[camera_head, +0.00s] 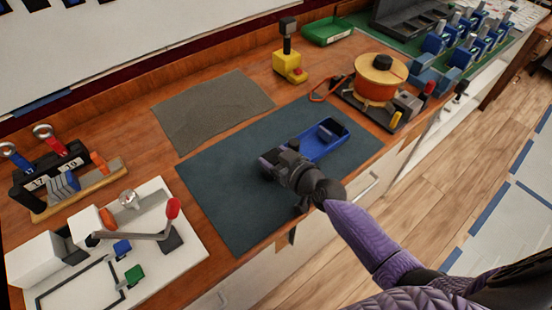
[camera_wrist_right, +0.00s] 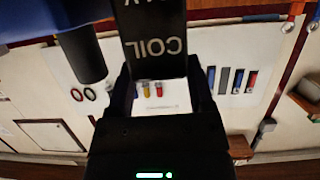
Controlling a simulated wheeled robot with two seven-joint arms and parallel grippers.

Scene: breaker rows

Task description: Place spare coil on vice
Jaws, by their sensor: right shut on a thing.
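My right gripper (camera_head: 272,160) is over the blue-grey mat, beside the left end of a blue tray (camera_head: 312,148). In the right wrist view the gripper (camera_wrist_right: 160,95) is shut on a black block whose inverted lettering reads "COIL", the spare coil (camera_wrist_right: 155,35). In the head view the coil is hard to tell from the dark gripper. A dark piece (camera_head: 333,129) shows at the tray's far end. I cannot tell for sure which fixture is the vice. My left gripper is not in view.
A yellow-based device (camera_head: 290,68) with a black post stands behind the mat. An orange drum (camera_head: 378,80) on a dark base stands to the right. A white board (camera_head: 165,250) with a red-knobbed lever is at left. The grey mat (camera_head: 212,110) is bare.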

